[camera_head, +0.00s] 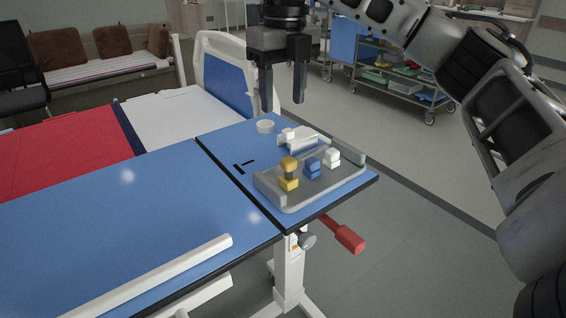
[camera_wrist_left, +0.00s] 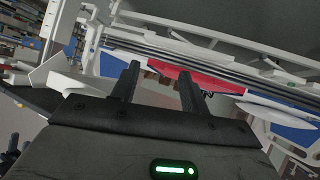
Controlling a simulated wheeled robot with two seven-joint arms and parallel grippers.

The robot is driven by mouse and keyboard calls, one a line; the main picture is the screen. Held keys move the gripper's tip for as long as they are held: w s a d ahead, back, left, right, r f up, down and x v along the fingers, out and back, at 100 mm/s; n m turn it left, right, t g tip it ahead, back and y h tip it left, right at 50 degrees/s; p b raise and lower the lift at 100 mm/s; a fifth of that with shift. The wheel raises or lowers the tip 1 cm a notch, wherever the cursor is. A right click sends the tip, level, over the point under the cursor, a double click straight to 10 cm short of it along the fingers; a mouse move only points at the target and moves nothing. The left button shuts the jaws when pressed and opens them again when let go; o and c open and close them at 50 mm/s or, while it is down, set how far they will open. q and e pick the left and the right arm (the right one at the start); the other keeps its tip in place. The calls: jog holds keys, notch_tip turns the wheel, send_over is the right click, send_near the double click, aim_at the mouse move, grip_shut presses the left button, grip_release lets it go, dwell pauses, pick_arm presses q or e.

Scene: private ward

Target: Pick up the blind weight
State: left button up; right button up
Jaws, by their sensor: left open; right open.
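A grey tray (camera_head: 326,192) lies on the blue overbed table at its right end. On it stand a yellow stacked piece (camera_head: 289,182), a blue piece (camera_head: 312,168) and a white piece (camera_head: 332,158). Behind them are a white elongated item (camera_head: 302,141) and a round white disc (camera_head: 265,126). I cannot tell which of these is the blind weight. My right gripper (camera_head: 283,103) is open and empty, fingers down, above the table's far edge near the disc. My left gripper (camera_wrist_left: 159,80) is open and empty in the left wrist view, and is not in the head view.
The blue tabletop (camera_head: 150,215) is mostly clear to the left, with a white bar (camera_head: 150,277) along its front. A bed with a red cover (camera_head: 65,150) stands behind at left. A metal trolley (camera_head: 395,85) stands at the back right. A red handle (camera_head: 343,234) sticks out below the table.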

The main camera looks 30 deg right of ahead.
aim_at(289, 159)
jog(key=f, duration=0.9)
jog(key=shift+s+d+f, duration=0.1)
jog(key=shift+d+f, duration=0.4)
jog(key=shift+f, duration=2.65)
jog(key=shift+r, duration=0.1)
jog(key=c, duration=1.1)
